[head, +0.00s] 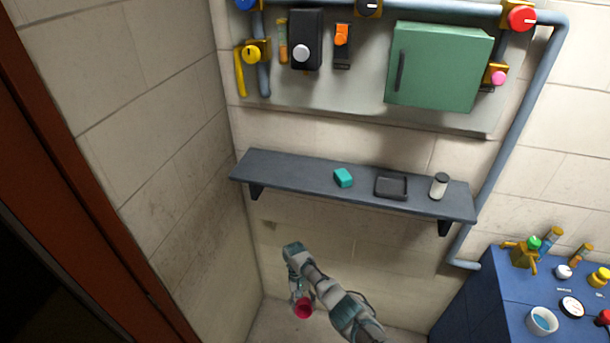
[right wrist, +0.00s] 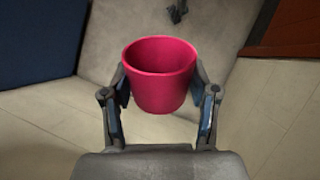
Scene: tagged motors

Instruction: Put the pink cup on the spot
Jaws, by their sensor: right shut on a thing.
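The pink cup (right wrist: 160,90) is held between the two fingers of my right gripper (right wrist: 161,92) in the right wrist view, with its open rim showing. In the head view the cup (head: 302,308) shows small and dark pink at the end of my right arm, below the wall shelf. My right gripper (head: 300,293) is shut on it, clear of the shelf. I cannot make out a marked spot for certain. My left gripper is not in view.
A dark shelf (head: 290,178) holds a teal block (head: 343,177), a black tray (head: 391,187) and a white jar (head: 439,186). The shelf's left part is bare. A wall panel (head: 365,105) hangs above.

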